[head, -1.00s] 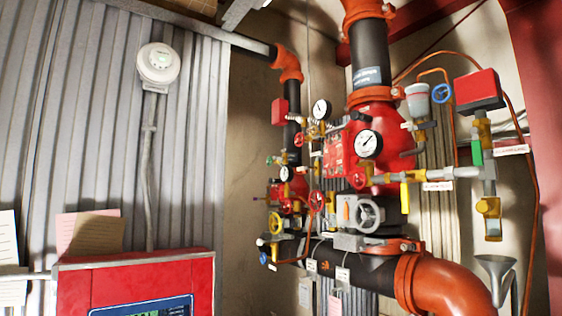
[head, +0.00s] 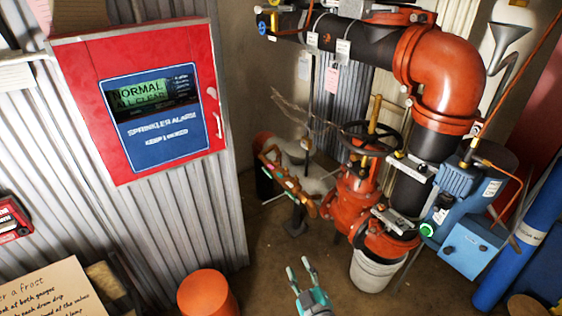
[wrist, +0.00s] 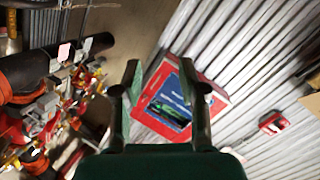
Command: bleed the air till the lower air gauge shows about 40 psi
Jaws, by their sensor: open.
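My gripper (head: 299,265) is teal with grey fingers, open and empty, low in the middle of the head view. It hangs over the floor, apart from the pipework. In the wrist view its two fingers (wrist: 160,78) stand apart with the red alarm panel (wrist: 168,102) beyond them. The lower air gauge is outside the head view now. The wrist view shows a tilted cluster of valves and fittings (wrist: 75,95) at the left, too small and blurred to pick out a gauge or the bleed valve. No gauge reading can be made out.
The alarm panel (head: 140,95) reads "NORMAL ALL CLEAR". A black handwheel (head: 372,138) tops a red valve. A white bucket (head: 372,272) and a blue compressor (head: 470,215) stand at the right. An orange drum (head: 207,294) is front left. Some floor between is clear.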

